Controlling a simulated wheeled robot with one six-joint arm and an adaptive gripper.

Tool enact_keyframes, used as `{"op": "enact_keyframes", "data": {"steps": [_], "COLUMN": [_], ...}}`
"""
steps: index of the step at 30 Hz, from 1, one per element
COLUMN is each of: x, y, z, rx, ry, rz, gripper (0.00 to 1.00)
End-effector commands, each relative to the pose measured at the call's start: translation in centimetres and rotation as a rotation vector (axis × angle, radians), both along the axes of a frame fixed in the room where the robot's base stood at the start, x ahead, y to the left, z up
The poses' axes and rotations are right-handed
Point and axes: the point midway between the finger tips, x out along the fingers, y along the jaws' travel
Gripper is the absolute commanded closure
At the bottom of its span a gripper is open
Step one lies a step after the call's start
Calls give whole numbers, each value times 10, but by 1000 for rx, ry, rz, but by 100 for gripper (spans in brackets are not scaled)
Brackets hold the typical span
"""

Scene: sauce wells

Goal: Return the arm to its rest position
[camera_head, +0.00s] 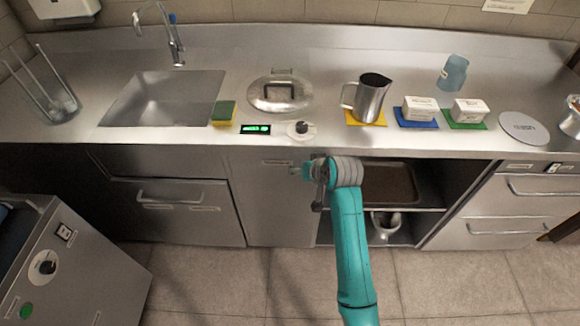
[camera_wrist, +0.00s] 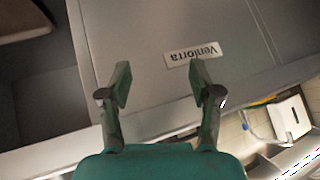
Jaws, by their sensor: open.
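My gripper (camera_head: 312,172) is at the end of my teal arm, in front of the cabinet door below the counter's front edge. In the wrist view my gripper (camera_wrist: 163,84) has its two fingers spread apart with nothing between them. Beyond the fingers is a plain steel cabinet door (camera_wrist: 145,40) with a small label (camera_wrist: 191,53) reading upside down. I cannot tell how far the fingertips are from the door. The arm reaches up from the bottom of the head view.
The open shelf (camera_head: 408,208) right of my gripper holds a dark tray (camera_head: 388,186) and a metal jug (camera_head: 384,224). The floor (camera_head: 450,285) is clear.

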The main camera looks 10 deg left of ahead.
Motion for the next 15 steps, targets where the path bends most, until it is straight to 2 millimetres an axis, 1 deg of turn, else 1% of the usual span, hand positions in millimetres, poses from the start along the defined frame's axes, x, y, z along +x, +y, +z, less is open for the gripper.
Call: {"op": "enact_keyframes", "data": {"steps": [1, 4, 15], "x": [-1, -1, -1], "y": [-5, -10, -11], "z": [-2, -1, -1], "rx": [3, 10, 13], "ry": [-9, -25, -29], "rz": [4, 13, 17], "gripper": [37, 37, 37]}}
